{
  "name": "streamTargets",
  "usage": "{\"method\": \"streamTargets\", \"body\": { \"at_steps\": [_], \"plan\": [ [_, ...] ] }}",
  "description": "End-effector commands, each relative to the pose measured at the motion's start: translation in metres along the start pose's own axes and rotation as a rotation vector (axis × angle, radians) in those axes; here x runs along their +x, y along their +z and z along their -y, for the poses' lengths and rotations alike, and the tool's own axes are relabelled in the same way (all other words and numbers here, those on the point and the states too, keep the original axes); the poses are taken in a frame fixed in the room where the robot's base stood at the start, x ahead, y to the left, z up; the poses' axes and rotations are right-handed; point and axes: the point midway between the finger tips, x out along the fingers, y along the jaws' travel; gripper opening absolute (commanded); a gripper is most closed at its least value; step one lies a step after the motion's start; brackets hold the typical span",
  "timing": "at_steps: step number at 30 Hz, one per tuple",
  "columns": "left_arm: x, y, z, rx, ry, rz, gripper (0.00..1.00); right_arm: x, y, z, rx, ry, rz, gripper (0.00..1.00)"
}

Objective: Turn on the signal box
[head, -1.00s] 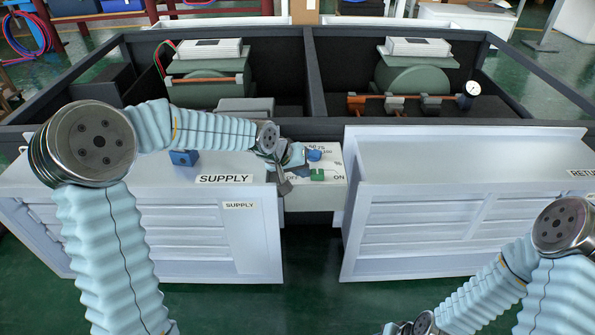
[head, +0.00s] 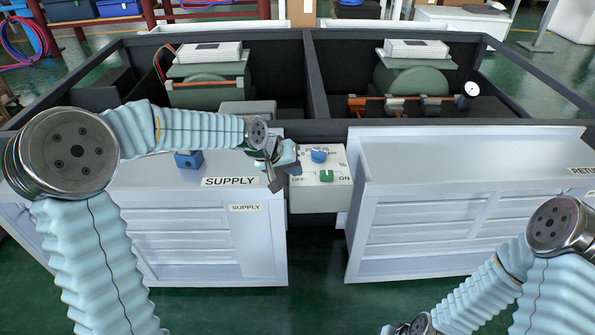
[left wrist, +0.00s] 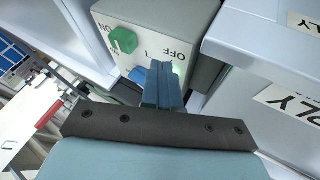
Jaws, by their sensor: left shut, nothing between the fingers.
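The signal box (head: 320,195) is a pale box between the two white cabinets, with OFF and ON printed on top. Its green switch (head: 326,176) sits between the words, a little nearer ON; it also shows in the left wrist view (left wrist: 124,39). A blue knob (head: 318,156) is behind the switch and is partly hidden by my fingers in the left wrist view. My left gripper (head: 293,168) is shut and empty at the box's left edge, apart from the switch. In the left wrist view its fingertips (left wrist: 163,75) are near OFF, beside a green glow. My right gripper's fingers are out of view.
The SUPPLY cabinet (head: 190,225) stands left of the box, with a small blue block (head: 188,160) on top. The RETURN cabinet (head: 460,220) stands right. Behind is a dark-walled frame (head: 318,75) holding green units and a gauge (head: 472,89).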

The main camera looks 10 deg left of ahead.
Motion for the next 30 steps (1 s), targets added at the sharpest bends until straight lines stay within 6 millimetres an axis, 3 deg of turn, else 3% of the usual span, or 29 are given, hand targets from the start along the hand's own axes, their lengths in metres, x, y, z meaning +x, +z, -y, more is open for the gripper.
{"method": "streamTargets", "body": {
  "at_steps": [6,12,30],
  "plan": [
    [-0.041,-0.001,0.002,-0.003,-0.003,-0.003,0.0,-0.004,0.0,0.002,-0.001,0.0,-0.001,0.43],
    [-0.067,0.0,0.002,-0.004,-0.003,-0.001,0.0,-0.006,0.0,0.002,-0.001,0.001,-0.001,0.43],
    [-0.074,0.0,0.002,-0.003,-0.002,0.001,0.0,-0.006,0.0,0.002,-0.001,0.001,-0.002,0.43]
  ]
}}
